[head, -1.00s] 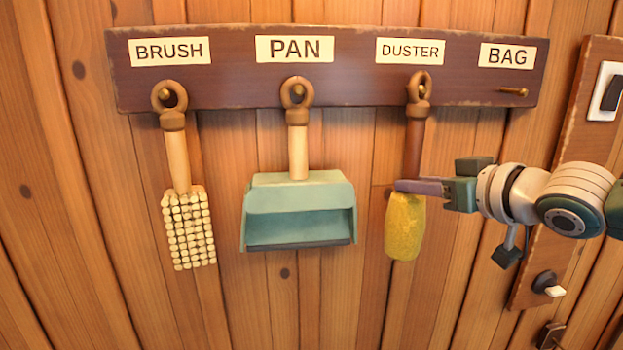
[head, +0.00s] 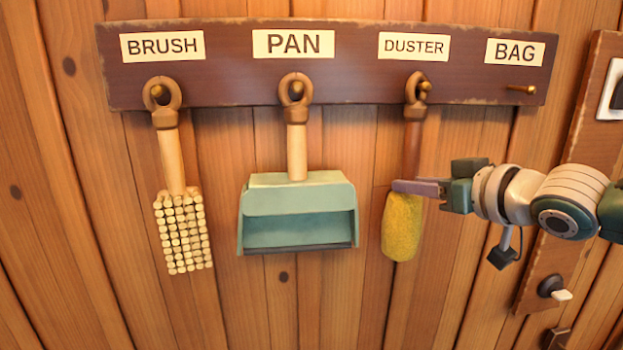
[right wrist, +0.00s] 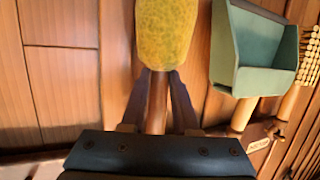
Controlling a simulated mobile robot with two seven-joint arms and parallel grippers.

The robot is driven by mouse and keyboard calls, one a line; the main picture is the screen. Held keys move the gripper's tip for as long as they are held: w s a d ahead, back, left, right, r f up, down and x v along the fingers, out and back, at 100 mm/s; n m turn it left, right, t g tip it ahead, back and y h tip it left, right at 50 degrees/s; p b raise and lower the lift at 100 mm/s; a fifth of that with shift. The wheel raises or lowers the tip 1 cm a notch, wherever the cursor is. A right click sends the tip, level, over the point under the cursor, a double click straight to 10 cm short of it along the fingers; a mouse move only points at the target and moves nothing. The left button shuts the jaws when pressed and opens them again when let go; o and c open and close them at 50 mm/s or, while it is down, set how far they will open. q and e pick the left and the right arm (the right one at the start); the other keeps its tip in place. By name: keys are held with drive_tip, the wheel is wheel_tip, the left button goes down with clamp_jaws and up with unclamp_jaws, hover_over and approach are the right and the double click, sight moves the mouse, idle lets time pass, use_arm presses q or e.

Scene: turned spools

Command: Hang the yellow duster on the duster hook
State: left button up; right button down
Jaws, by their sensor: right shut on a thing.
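The yellow duster (head: 402,228) hangs nearly upright, yellow head down, below the DUSTER label (head: 414,46). Its brown ring (head: 414,90) is at the duster hook (head: 425,86), seen nearly edge-on. The hook's brass tip shows at the ring's right side; I cannot tell surely whether the ring is fully around it. My right gripper (head: 402,187) comes from the right and is shut on the duster's handle just above the yellow head. In the right wrist view, the fingers (right wrist: 161,80) flank the brown handle (right wrist: 157,105) below the yellow head (right wrist: 167,35). My left gripper is not in view.
The brush (head: 182,230) and the teal pan (head: 298,215) hang on pegs to the left on the dark rack board (head: 230,93). The BAG peg (head: 521,89) at the right is empty. A board with a switch (head: 612,90) stands at the far right.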

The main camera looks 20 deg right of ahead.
drive_tip(key=c, duration=0.6)
unclamp_jaws()
drive_tip(key=shift+s, duration=0.15)
drive_tip(key=shift+s, duration=0.3)
drive_tip(key=shift+b+v, duration=0.95)
drive_tip(key=shift+v, duration=3.55)
drive_tip(key=shift+s+r, duration=0.1)
drive_tip(key=shift+r, duration=0.05)
